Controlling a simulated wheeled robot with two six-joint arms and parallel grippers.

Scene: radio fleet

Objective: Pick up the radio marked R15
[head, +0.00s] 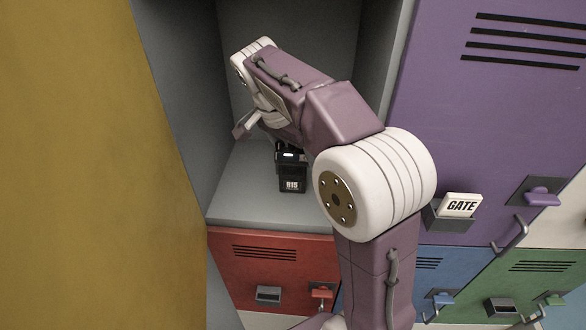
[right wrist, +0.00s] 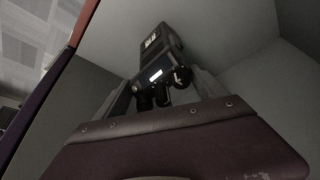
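The radio marked R15 (head: 292,182) is a small black handset with a white label and a small lit display. It stands on the grey floor of an open locker compartment. In the right wrist view the radio (right wrist: 156,48) is ahead of my right gripper (right wrist: 165,88), with its display and knobs towards the camera. The two fingers are spread apart, one on each side of the radio's knob end, and do not appear closed on it. In the head view my right arm hides part of the gripper and the radio's upper part. My left gripper is out of view.
The grey compartment floor (head: 235,195) is clear left of the radio. A yellow panel (head: 80,160) stands at the left.

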